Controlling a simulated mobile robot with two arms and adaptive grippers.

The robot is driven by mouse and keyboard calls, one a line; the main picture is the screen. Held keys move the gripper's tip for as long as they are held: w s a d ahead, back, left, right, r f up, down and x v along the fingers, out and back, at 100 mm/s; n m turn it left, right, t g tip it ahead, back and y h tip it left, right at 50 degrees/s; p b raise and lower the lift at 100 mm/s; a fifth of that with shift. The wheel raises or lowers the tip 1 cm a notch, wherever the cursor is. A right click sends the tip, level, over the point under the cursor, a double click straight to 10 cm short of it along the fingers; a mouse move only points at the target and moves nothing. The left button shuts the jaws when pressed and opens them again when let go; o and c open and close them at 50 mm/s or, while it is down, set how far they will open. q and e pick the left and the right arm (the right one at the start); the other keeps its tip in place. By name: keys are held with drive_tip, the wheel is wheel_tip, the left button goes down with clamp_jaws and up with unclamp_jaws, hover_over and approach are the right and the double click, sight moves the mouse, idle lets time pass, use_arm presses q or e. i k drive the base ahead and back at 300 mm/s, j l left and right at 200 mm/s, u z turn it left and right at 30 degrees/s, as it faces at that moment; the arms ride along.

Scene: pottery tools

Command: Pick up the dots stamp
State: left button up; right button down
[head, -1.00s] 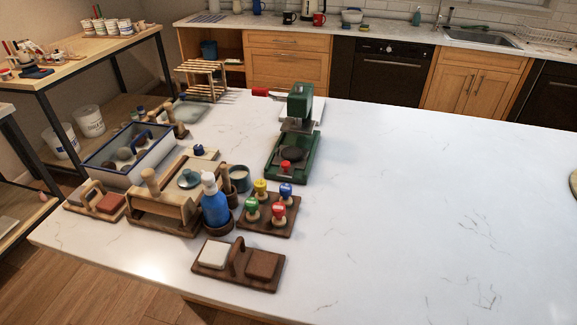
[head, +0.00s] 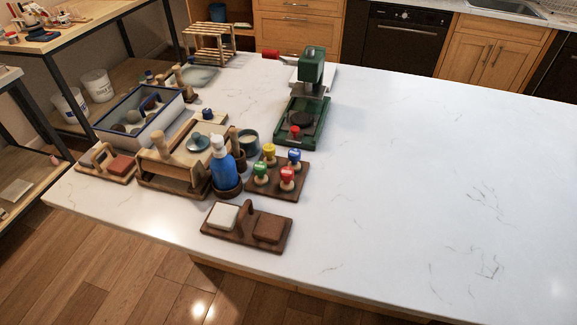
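Several stamps with coloured caps stand upright on a small dark wooden board on the white countertop, in the left half of the head view. They are a yellow stamp (head: 269,152), a blue stamp (head: 294,157), a green stamp (head: 261,171) and a red stamp (head: 287,176). The caps carry pale markings too small to read, so I cannot tell which one is the dots stamp. The wooden board (head: 286,194) shows at its front edge. Neither of my grippers is in view.
A blue spray bottle (head: 222,168) stands just left of the stamps. A wooden double-pad holder (head: 246,224) lies in front, a green press (head: 306,95) behind. A blue-rimmed tray (head: 115,143) is at the left. The right half of the countertop (head: 430,180) is clear.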

sight(287, 172)
drive_tip(key=k+j+z, duration=0.2)
drive_tip(key=j+z, duration=0.3)
drive_tip(key=k+j+z, duration=0.25)
drive_tip(key=z, duration=0.2)
drive_tip(key=k+j+z, duration=0.25)
drive_tip(key=z, duration=0.25)
drive_tip(key=k, duration=0.05)
